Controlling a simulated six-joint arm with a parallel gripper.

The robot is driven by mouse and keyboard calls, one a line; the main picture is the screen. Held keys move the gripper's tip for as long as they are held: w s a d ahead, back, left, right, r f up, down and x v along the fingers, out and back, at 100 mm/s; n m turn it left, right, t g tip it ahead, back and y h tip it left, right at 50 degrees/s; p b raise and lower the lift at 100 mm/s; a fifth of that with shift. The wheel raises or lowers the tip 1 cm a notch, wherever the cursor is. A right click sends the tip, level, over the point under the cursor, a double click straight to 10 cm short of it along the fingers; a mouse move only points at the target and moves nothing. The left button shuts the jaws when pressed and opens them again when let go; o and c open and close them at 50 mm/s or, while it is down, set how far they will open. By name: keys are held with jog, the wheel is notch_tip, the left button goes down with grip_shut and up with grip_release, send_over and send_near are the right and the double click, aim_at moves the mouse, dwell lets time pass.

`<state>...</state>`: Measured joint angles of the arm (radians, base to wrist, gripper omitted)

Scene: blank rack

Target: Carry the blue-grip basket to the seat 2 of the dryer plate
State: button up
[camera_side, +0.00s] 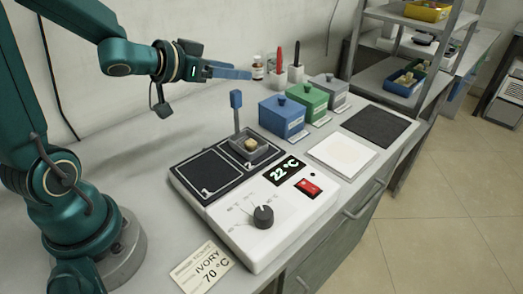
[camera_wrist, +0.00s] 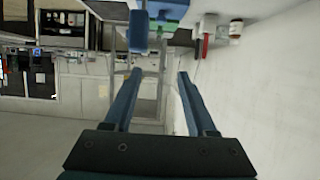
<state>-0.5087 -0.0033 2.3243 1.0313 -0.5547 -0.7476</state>
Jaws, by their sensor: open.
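The blue-grip basket (camera_side: 252,146) sits on the square marked 2 of the dryer plate (camera_side: 221,164), with a small yellowish piece in it. Its blue grip (camera_side: 236,99) stands upright on a thin stem and also shows at the top of the wrist view (camera_wrist: 138,30). Seat 1 (camera_side: 206,176) is empty. My gripper (camera_side: 248,74) is open and empty, level, a little above the blue grip and apart from it. In the wrist view my gripper's two fingers (camera_wrist: 159,74) are spread with nothing between them.
Blue (camera_side: 282,117), green (camera_side: 307,98) and grey (camera_side: 329,91) lidded boxes stand behind the dryer. A white tile (camera_side: 342,155) and a dark mat (camera_side: 376,126) lie to the right. The display (camera_side: 284,170) reads 22 °C; a card (camera_side: 203,268) reads IVORY 70 °C.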

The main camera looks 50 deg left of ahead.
jog(key=s+a+r, duration=0.5)
jog(key=a, duration=0.2)
jog(key=w+d+r+t, duration=0.2)
jog(key=d+r+t, duration=0.1)
jog(key=d+r, duration=0.6)
jog(key=s+d+f+g, duration=0.4)
jog(key=s+f+g, duration=0.1)
jog(key=s+f, duration=0.3)
jog(key=s+d+f+g, duration=0.4)
jog(key=s+f+g, duration=0.2)
jog(key=s+f, duration=0.1)
jog(key=shift+s+f, duration=0.4)
jog(key=shift+f, duration=0.25)
